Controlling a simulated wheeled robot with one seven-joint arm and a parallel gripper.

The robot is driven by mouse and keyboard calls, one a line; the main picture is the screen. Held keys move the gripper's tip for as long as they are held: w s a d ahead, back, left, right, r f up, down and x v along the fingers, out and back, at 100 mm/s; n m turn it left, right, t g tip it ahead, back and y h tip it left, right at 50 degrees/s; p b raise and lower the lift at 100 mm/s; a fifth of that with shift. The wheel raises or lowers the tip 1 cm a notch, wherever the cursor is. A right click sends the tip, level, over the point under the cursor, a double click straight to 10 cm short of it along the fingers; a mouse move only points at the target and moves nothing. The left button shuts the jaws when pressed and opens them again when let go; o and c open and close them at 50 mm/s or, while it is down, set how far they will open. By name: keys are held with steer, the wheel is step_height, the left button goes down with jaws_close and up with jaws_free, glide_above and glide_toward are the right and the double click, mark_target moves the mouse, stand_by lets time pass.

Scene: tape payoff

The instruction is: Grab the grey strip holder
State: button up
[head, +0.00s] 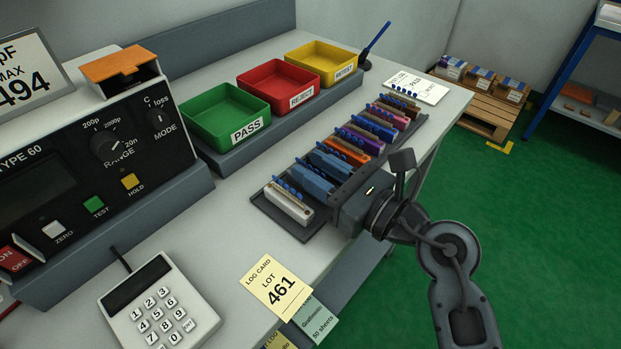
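The light grey strip holder (288,204) lies at the near-left end of a dark tray (268,211), with blue pieces along its top. Several other holders share the tray in a row: blue ones (312,181), an orange one (356,146), a purple one (348,154) and more toward the far end. My gripper (344,208) is at the tray's right edge, to the right of the grey holder and close to the blue ones. Its fingers do not show clearly, so I cannot tell whether it is open or touches anything.
Green PASS (222,118), red REJECT (279,86) and yellow (322,63) bins stand behind the tray. A test meter (80,165) and keypad (158,304) are at left. A log card (276,287) lies in front. Bare bench (225,215) lies left of the tray.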

steer(key=shift+w+a, duration=0.45)
steer(key=shift+a, duration=0.1)
steer(key=shift+c, duration=0.3)
jaws_close()
